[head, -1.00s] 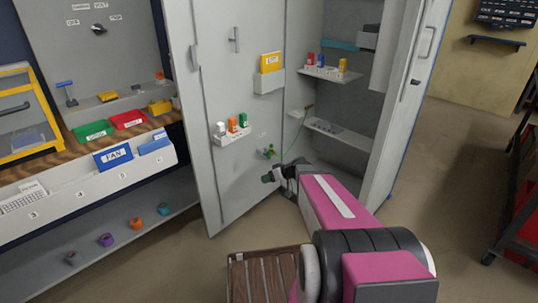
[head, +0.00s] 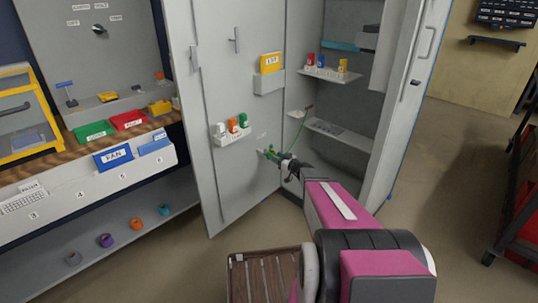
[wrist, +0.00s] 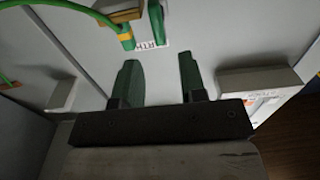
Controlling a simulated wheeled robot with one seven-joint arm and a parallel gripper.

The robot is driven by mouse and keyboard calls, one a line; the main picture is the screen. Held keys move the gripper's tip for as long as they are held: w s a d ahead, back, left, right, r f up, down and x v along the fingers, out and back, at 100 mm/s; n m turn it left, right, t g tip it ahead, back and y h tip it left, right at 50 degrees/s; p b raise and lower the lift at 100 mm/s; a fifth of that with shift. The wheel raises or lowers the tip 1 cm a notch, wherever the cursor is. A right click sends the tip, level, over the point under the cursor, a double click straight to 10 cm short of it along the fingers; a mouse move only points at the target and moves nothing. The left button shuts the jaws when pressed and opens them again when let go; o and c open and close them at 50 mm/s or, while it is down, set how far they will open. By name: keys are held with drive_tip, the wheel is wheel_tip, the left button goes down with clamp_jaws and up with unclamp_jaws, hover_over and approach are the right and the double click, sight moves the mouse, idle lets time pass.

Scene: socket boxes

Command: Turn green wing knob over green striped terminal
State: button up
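In the wrist view, a green cable end with a yellow stripe (wrist: 126,38), which looks like the striped terminal, hangs at the top against the grey cabinet door. Beside it on the right is an upright green piece (wrist: 157,22), likely the wing knob, cut off by the top edge. A partly hidden label reading "RTH" (wrist: 152,44) is behind them. My gripper (wrist: 158,60) is open, its two green fingers apart with nothing between them, just short of the green piece. In the head view my gripper (head: 280,160) is close to the small green fitting (head: 267,152), partly covering it.
A green cable (head: 298,136) runs from the fitting to the cabinet's inside. A door bin (head: 234,134) with several coloured bottles is just above left. It also shows in the wrist view (wrist: 262,82) at right. The floor in front is clear.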

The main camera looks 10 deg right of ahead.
sight(269, 153)
drive_tip(key=shift+x, duration=3.15)
clamp_jaws()
